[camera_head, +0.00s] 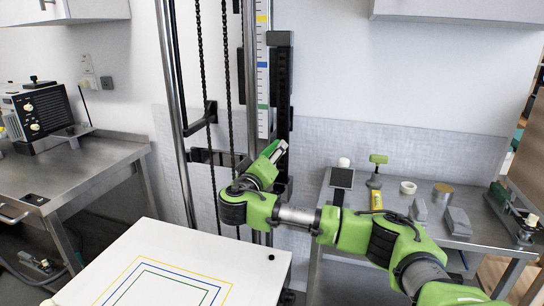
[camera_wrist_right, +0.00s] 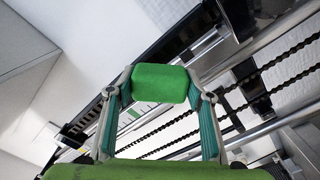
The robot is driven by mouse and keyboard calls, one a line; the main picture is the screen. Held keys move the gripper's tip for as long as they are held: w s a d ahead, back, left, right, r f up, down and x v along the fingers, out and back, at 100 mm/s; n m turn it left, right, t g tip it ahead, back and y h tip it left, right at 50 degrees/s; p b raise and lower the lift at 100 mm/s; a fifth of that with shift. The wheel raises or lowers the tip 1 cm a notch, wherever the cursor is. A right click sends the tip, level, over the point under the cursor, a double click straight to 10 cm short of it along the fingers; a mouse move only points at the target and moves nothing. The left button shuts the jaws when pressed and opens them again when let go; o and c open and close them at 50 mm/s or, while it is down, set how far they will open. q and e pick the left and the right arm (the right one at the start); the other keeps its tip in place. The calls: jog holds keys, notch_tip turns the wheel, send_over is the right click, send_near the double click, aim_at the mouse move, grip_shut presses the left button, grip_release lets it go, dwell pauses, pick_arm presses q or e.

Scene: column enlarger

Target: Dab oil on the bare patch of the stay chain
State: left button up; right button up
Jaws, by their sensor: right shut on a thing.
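My right gripper (camera_head: 274,152) is raised in front of the column at the back and points up toward it. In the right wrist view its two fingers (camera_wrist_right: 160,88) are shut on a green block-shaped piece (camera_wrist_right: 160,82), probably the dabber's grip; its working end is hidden. Two dark chains (camera_head: 201,60) hang at the column, left of the gripper in the head view. In the wrist view the chains (camera_wrist_right: 262,72) run diagonally behind and right of the green piece, apart from it. I cannot tell which is the stay chain, and no bare patch can be made out. My left gripper is out of view.
A white baseboard (camera_head: 225,243) with coloured frames lies below the column. A ruler (camera_head: 263,70) and metal posts (camera_head: 175,90) stand close to the gripper. The right bench (camera_head: 470,195) holds a green-topped tool (camera_head: 377,170) and small items. A left bench (camera_head: 75,170) carries a black device (camera_head: 38,110).

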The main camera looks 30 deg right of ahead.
jog(key=shift+b+x, duration=0.4)
jog(key=shift+x, duration=0.4)
dwell(0.9)
jog(key=shift+s+d, duration=1.05)
jog(key=shift+s, duration=0.1)
jog(key=shift+w+a+f+b, duration=0.1)
jog(key=shift+w+a+b, duration=0.45)
jog(key=shift+w+a, duration=0.55)
jog(key=shift+w, duration=0.2)
